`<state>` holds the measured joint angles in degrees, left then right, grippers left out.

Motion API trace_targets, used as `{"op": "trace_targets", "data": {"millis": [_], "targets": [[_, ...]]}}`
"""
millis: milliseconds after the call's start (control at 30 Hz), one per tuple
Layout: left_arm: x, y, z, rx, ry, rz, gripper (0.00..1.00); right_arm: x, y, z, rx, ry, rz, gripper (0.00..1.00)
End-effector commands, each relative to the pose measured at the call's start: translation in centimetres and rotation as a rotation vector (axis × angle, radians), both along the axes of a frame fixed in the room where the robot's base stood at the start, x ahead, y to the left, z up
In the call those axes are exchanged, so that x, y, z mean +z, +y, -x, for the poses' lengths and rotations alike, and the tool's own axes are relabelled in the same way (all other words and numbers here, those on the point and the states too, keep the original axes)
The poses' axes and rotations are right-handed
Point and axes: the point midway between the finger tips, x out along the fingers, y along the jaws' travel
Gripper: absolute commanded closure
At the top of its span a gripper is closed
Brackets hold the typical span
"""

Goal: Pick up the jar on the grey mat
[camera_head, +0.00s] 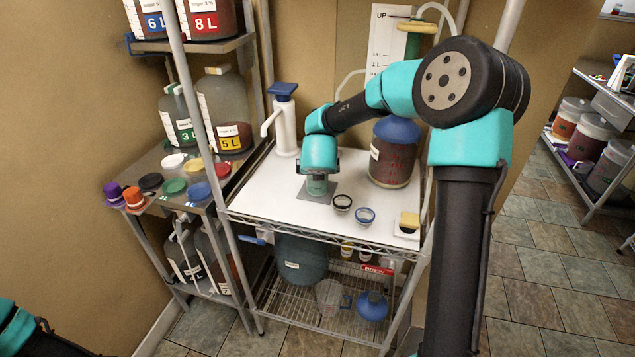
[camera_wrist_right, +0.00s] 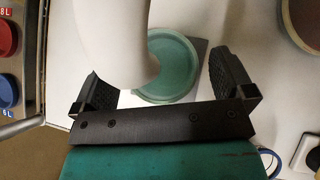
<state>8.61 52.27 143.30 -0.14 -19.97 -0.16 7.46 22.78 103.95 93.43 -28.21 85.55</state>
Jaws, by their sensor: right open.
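The jar (camera_head: 317,188) stands upright on the grey mat (camera_head: 331,192) on the white worktop. Its round green top (camera_wrist_right: 175,72) shows in the right wrist view, partly hidden by a white pump spout. My right gripper (camera_head: 318,176) is over the jar from above. In the right wrist view my right gripper (camera_wrist_right: 160,85) is open, with one dark finger left and one right of the green top. I see no grip on the jar. Only a bit of my left arm shows at the lower left of the head view; its gripper is out of view.
A white pump with a blue top (camera_head: 285,122) stands left of the jar. A large blue-capped jug (camera_head: 393,155) stands to the right. Two small dark-rimmed cups (camera_head: 342,202) and (camera_head: 365,216) sit in front. Several coloured lids (camera_head: 173,187) lie on the left shelf.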

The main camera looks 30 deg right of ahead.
Motion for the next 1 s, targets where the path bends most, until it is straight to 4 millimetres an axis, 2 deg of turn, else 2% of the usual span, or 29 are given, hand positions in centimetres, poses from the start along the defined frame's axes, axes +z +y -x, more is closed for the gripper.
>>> {"op": "trace_targets", "data": {"millis": [200,667,1000], "targets": [[0.00,0.00,0.00,0.000,0.000,0.000,0.00,-1.34,-0.65,-1.21,-0.001,0.000,0.001,0.00],[0.00,0.00,0.00,0.000,0.000,0.000,0.00,-1.32,-0.67,-1.21,0.000,0.000,0.000,0.00],[0.00,0.00,0.00,0.000,0.000,0.000,0.00,-1.31,-0.66,-1.21,0.000,0.000,0.000,0.33]]}}
